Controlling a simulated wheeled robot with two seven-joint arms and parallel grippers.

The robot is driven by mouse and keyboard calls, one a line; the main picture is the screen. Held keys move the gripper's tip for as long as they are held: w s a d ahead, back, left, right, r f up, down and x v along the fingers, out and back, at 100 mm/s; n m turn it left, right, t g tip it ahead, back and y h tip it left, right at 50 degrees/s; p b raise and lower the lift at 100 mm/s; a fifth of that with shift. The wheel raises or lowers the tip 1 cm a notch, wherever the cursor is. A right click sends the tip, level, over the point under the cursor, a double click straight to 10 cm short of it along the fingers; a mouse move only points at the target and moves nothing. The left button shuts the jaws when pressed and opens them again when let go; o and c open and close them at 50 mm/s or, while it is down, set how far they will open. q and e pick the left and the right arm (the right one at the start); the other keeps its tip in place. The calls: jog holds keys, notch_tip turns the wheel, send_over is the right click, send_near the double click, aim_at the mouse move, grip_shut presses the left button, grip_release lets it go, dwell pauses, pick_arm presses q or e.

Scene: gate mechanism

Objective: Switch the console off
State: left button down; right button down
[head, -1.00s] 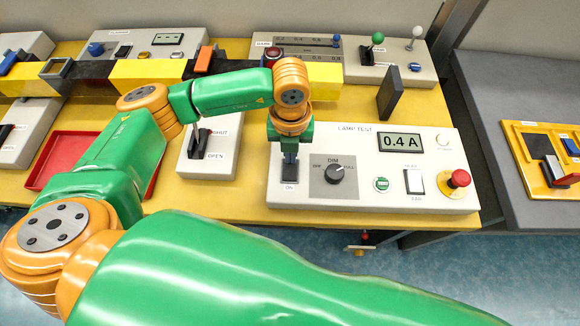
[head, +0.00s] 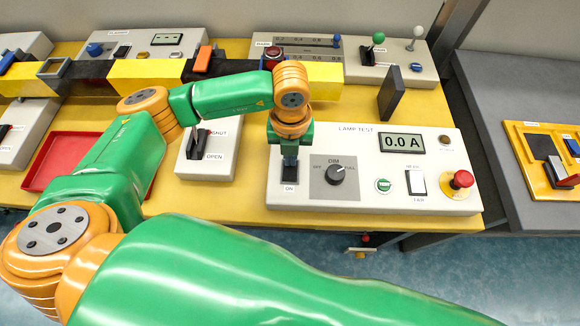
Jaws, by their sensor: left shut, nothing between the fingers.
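The console (head: 320,200) is a light grey sloped box marked LAMP TEST on the yellow table. Its display (head: 402,142) reads 0.0 A, and the small round lamp (head: 445,140) at its upper right looks dark brown. A black switch plate (head: 289,180) marked ON below sits at its left end. My left gripper (head: 290,158) is shut, pointing down at this switch, and hides most of it; I cannot tell whether it touches. To the right are a DIM knob (head: 336,173), a green button (head: 383,186), a white rocker (head: 416,183) and a red mushroom button (head: 461,180).
A box with a black OPEN/SHUT lever (head: 197,143) stands left of the console. A dark upright plate (head: 391,93) stands behind it. A yellow and black barrier bar (head: 150,74) crosses behind my arm. A red tray (head: 62,160) lies at the left.

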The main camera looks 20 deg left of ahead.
pick_arm(q)
notch_tip(320, 180, up, 7)
jog(key=p, duration=0.4)
jog(key=shift+f, duration=0.15)
